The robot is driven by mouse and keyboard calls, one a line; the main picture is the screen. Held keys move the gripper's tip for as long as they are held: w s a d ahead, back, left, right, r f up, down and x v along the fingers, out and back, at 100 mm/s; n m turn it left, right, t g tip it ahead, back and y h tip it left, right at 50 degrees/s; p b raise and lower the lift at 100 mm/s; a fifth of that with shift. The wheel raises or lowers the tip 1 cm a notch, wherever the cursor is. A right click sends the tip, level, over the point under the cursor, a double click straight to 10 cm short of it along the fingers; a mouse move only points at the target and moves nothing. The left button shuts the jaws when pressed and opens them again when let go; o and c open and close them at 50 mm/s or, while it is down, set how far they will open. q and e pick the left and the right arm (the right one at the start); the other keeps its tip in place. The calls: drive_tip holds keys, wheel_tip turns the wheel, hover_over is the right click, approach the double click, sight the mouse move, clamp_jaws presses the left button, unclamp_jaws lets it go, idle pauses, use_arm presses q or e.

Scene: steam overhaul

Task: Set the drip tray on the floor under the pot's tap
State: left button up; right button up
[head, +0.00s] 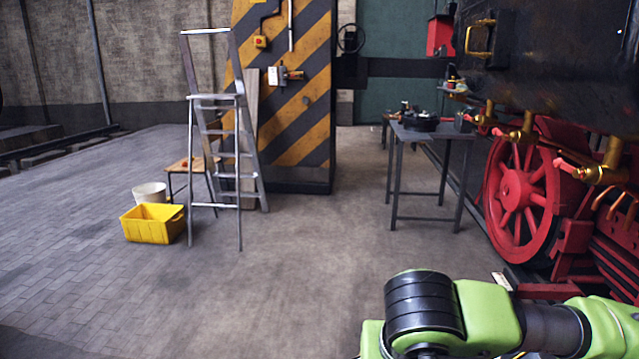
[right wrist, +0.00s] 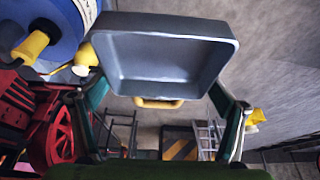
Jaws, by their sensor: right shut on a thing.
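The drip tray (right wrist: 170,52) is a grey, rectangular, shallow tray with a yellow handle (right wrist: 157,103) on its near edge. It fills the upper middle of the right wrist view. My right gripper (right wrist: 160,84) is shut on the tray, with a finger toward each side of the view; the exact contact is hard to see. A blue rounded body (right wrist: 60,22) with a yellow fitting (right wrist: 30,47), apparently the pot and its tap, shows at upper left, beside the tray. The head view shows neither tray nor pot. My left gripper is out of view.
A locomotive with red wheels (head: 517,192) and brass taps (head: 605,174) stands at right. A metal table (head: 432,133) is beside it. A stepladder (head: 238,150), yellow crate (head: 153,223) and white bucket (head: 150,191) stand left. The middle floor is clear.

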drive_tip(key=s+d+r+m+p, duration=0.1)
drive_tip(key=d+r+p, duration=0.25)
drive_tip(key=r, duration=0.35)
drive_tip(key=d+r+m+h+p, duration=0.1)
drive_tip(key=d+r+p, duration=0.1)
drive_tip(key=r+p, duration=0.45)
drive_tip(key=s+d+r+p, duration=0.1)
drive_tip(key=d+r+p, duration=0.2)
drive_tip(key=r, duration=0.5)
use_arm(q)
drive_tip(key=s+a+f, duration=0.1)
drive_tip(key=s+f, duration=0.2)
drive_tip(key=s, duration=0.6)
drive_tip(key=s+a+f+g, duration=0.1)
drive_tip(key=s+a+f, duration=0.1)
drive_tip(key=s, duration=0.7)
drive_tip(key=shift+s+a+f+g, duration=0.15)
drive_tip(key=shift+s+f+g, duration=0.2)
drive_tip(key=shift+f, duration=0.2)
use_arm(e)
wheel_tip(320, 180, down, 10)
drive_tip(key=w+n+y, duration=0.1)
drive_tip(key=n, duration=0.2)
drive_tip(key=shift+w+r, duration=0.2)
drive_tip(key=shift+w, duration=0.2)
